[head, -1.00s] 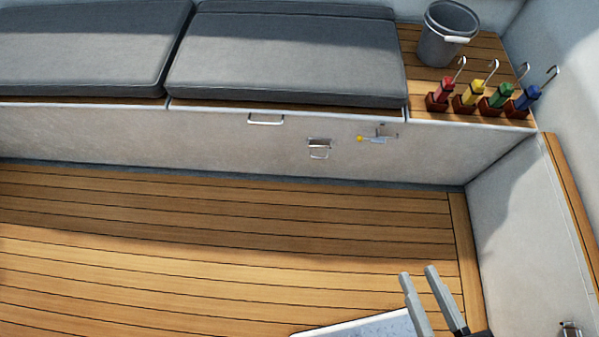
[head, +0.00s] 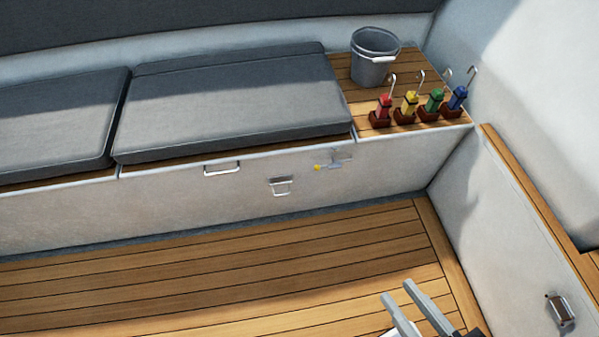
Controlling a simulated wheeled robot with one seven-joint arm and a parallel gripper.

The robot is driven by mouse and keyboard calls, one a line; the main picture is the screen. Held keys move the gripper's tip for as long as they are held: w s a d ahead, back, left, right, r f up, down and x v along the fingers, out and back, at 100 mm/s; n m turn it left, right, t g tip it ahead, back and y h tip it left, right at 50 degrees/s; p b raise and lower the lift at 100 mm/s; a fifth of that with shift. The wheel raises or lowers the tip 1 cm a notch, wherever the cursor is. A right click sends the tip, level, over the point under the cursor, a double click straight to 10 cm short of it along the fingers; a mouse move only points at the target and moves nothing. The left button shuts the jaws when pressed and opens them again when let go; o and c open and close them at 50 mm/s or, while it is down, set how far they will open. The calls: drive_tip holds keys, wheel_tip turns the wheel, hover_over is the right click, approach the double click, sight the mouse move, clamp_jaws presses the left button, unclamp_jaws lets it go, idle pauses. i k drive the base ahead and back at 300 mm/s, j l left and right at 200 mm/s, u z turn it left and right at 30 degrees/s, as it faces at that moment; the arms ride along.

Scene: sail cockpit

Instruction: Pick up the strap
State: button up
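I cannot make out a strap anywhere in the head view. My gripper (head: 399,291) is at the bottom, right of centre, above the wooden floor. Its two pale grey fingers stand apart with a gap between them, and nothing shows in the gap. The lower part of the gripper is cut off by the frame edge.
A locker bench (head: 60,225) with grey cushions (head: 235,105) runs along the back. A grey bucket (head: 373,68) and several coloured handles with hooks, one of them red (head: 383,105), stand on its wooden right end. A metal fitting (head: 560,310) is on the right wall. The wooden floor (head: 200,290) is clear.

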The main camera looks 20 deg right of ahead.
sight(384, 101)
drive_tip(key=i+l, duration=0.25)
drive_tip(key=i, duration=0.2)
drive_tip(key=i+l, duration=0.2)
drive_tip(key=i, duration=0.2)
drive_tip(key=i+u, duration=0.1)
drive_tip(key=i, duration=0.95)
